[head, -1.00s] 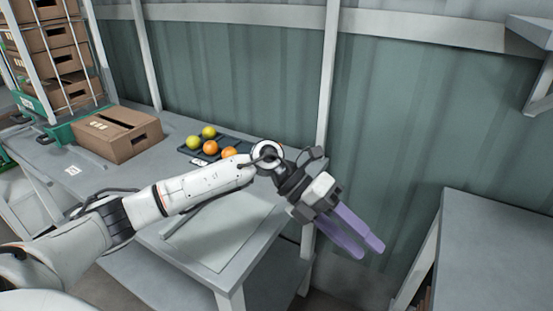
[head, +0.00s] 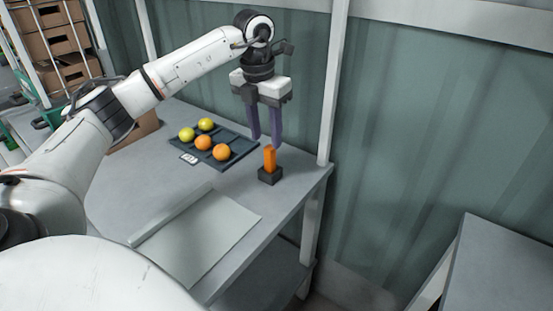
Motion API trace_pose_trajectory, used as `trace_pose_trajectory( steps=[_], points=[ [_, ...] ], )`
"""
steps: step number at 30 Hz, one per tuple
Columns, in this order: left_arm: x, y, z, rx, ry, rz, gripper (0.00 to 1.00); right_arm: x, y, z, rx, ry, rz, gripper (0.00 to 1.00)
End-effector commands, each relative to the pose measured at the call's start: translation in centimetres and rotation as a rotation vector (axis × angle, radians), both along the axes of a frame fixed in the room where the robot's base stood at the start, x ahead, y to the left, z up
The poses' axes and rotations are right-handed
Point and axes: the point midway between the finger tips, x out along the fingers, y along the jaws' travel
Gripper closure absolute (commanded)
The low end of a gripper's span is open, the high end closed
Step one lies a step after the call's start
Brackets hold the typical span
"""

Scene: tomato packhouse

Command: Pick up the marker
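An orange marker (head: 269,158) stands upright in a small dark holder (head: 270,175) near the right end of the grey table (head: 165,185). My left gripper (head: 266,140) points down just above the marker, its two purple fingers apart with a gap between them. The fingertips look to be near the marker's top; I cannot tell whether they reach around it. The gripper holds nothing that shows. My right gripper is not in view.
A dark tray (head: 240,155) with yellow and orange tomatoes lies left of the marker. A pale sheet (head: 205,240) lies on the table's front part. A cardboard box (head: 140,128) is partly behind my arm. A post (head: 333,90) rises at the table's right corner.

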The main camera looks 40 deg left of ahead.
Motion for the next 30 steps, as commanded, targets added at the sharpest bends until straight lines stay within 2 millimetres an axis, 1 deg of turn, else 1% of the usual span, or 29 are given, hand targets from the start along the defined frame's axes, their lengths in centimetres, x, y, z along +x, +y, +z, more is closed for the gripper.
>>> trace_pose_trajectory(
  steps=[1,5,8,15,18,26,28,30],
  points=[
    [0.0,0.0,-0.9,0.000,0.003,0.000,0.61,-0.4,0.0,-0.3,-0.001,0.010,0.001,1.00],
    [0.2,0.0,-2.1,-0.001,0.001,-0.001,0.61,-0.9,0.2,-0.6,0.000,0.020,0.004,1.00],
    [0.4,-0.1,-2.7,-0.002,0.001,-0.002,0.61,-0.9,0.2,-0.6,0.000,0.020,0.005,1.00],
    [1.1,-0.3,-6.2,-0.001,0.002,-0.002,0.61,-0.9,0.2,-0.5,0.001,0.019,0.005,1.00],
    [1.2,-0.3,-7.1,-0.002,0.001,-0.002,0.61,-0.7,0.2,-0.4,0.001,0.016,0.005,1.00],
    [1.3,-0.3,-7.4,-0.002,-0.002,-0.002,0.61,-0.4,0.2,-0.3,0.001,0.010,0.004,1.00],
    [1.3,-0.3,-7.4,-0.002,-0.002,-0.002,0.69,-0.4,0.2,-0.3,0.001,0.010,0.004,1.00],
    [1.3,-0.3,-7.4,-0.002,-0.001,-0.002,0.81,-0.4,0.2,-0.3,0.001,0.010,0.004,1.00]
  ],
)
